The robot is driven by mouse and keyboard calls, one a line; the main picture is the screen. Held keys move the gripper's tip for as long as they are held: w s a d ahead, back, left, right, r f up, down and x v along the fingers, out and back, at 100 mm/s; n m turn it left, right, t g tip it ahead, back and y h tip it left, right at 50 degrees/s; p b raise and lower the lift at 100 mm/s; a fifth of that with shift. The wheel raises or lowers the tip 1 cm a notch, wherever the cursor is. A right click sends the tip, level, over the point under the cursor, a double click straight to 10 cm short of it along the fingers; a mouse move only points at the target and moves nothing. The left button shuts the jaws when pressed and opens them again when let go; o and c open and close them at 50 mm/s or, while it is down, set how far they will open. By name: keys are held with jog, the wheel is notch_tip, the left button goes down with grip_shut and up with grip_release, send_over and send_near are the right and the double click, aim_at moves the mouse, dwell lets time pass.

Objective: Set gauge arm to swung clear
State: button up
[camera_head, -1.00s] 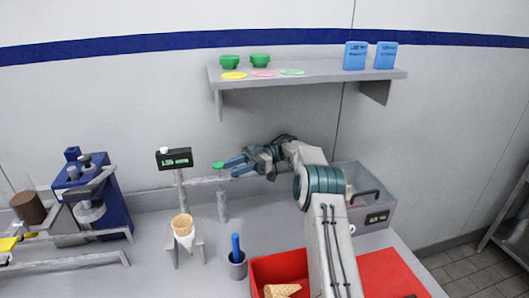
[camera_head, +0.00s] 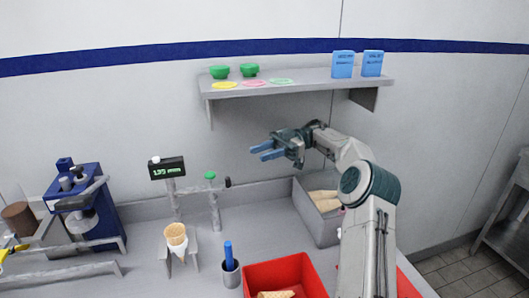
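The gauge stands on the counter left of centre. Its lit display (camera_head: 167,167) is on one post, and a green knob (camera_head: 210,175) tops a second post. A grey gauge arm (camera_head: 195,188) runs roughly level between the posts and ends in a dark tip (camera_head: 228,183) just right of the knob. A cone (camera_head: 176,238) stands upright in a holder in front of the gauge. My gripper (camera_head: 261,152) is above and right of the knob, apart from it. Its two blue fingers point left, spread and empty.
A shelf (camera_head: 300,85) with green bowls, coloured discs and blue boxes hangs above my gripper. A grey bin (camera_head: 312,218) with cones, a red tray (camera_head: 275,272) and a cup (camera_head: 231,273) with a blue-handled tool are below. A blue machine (camera_head: 75,205) stands left.

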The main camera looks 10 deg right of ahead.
jog(key=shift+a+r, duration=0.2)
jog(key=c, duration=0.6)
jog(key=a+r+m+t, duration=0.1)
jog(key=a, duration=0.1)
jog(key=a+r+m+t+y+p, duration=0.1)
jog(key=a, duration=0.1)
jog(key=a+r+m, duration=0.2)
jog(key=shift+w+a+t, duration=0.25)
jog(key=shift+w+t, duration=0.05)
jog(key=shift+t, duration=0.1)
grip_shut()
jog(key=a+r+m+t+h+p, duration=0.1)
jog(key=a+r+m+t+p, duration=0.15)
jog(key=a+m+t, duration=0.75)
jog(key=s+d+f+m+t+h+p, duration=0.4)
jog(key=s+d+f+m+h, duration=0.8)
jog(key=m, duration=1)
jog(key=b, duration=0.4)
send_near(229, 182)
notch_tip(229, 182, down, 3)
jog(key=shift+t+h, duration=0.3)
jog(key=shift+t, duration=0.1)
jog(key=w, duration=0.1)
jog(key=w+a, duration=0.2)
jog(key=shift+w+f, duration=0.25)
jog(key=shift+w+a, duration=0.2)
jog(key=shift+w, duration=0.35)
